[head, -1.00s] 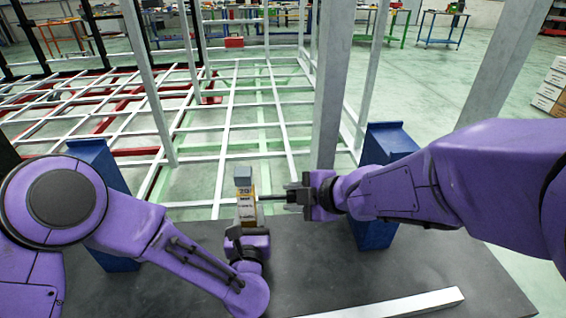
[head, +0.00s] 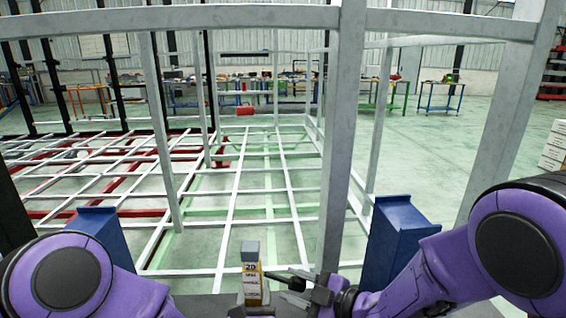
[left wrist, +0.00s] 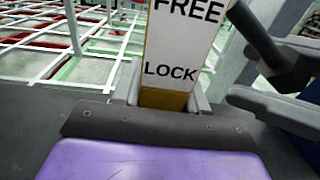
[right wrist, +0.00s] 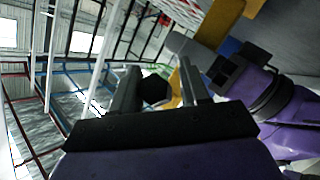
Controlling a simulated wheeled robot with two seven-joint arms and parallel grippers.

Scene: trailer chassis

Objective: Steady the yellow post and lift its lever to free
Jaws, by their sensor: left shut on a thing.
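The yellow post (head: 251,280) stands upright at the bottom centre of the head view, with a grey top and white label. In the left wrist view the post's label (left wrist: 178,45) reads FREE above LOCK. My left gripper (left wrist: 168,98) is shut on the post; its fingers lie on either side below LOCK. The dark lever (left wrist: 262,35) sticks out to the right of the post. My right gripper (head: 292,284) is open around the lever's outer end. In the right wrist view the dark lever end (right wrist: 155,89) sits between the fingers, with gaps visible on both sides.
Blue stands (head: 101,236) and (head: 393,243) flank the post on the left and right. A grey upright (head: 338,150) rises behind my right gripper. The white and red chassis frame (head: 235,190) spreads over the floor beyond.

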